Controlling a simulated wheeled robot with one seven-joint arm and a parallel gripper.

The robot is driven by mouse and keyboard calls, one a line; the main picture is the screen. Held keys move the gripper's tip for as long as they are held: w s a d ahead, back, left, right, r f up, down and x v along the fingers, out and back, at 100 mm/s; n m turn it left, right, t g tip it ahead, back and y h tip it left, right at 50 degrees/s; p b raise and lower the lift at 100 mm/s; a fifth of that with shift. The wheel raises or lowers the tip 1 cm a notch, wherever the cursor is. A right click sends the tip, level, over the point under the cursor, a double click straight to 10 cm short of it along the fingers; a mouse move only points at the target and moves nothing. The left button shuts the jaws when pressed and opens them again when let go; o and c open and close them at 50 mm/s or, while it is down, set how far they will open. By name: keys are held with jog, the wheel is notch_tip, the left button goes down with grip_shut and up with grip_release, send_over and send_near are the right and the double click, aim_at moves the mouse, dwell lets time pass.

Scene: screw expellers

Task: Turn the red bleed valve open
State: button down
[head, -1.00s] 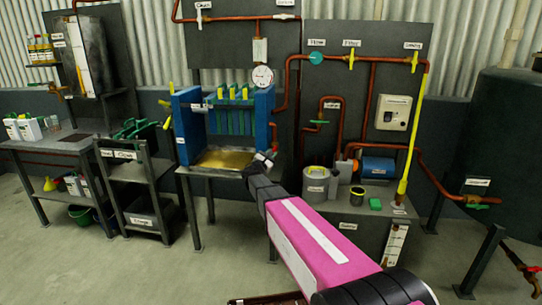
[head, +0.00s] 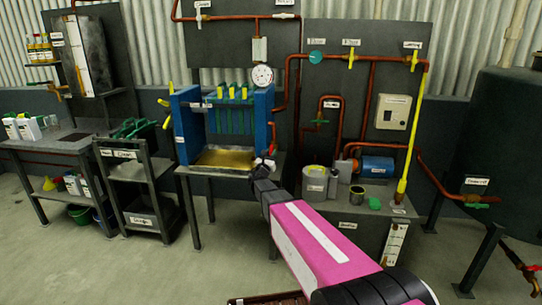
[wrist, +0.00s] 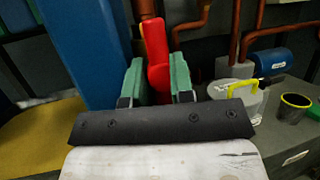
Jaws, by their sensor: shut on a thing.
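The red bleed valve (wrist: 155,45) has an upright red lever in the wrist view, in front of a copper pipe and just right of the blue press frame. My gripper (wrist: 157,83) has its two green fingers on either side of the lever's lower part and is shut on it. In the head view my gripper (head: 266,163) is at the right side of the blue filter press (head: 265,110), and only a small bit of red shows there. The valve body is mostly hidden behind my gripper.
A grey lidded pot (head: 315,184), a dark cup with a yellow rim (head: 357,194) and a blue motor (head: 378,166) stand on the bench to the right. A gold tray (head: 224,158) lies under the press. Copper pipes run close behind.

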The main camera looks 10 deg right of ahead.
jog(key=shift+d, duration=0.2)
jog(key=c, duration=1)
grip_release()
jog(key=shift+c, duration=0.2)
jog(key=v, duration=1)
jog(key=shift+s+a, duration=0.25)
jog(key=shift+s, duration=0.1)
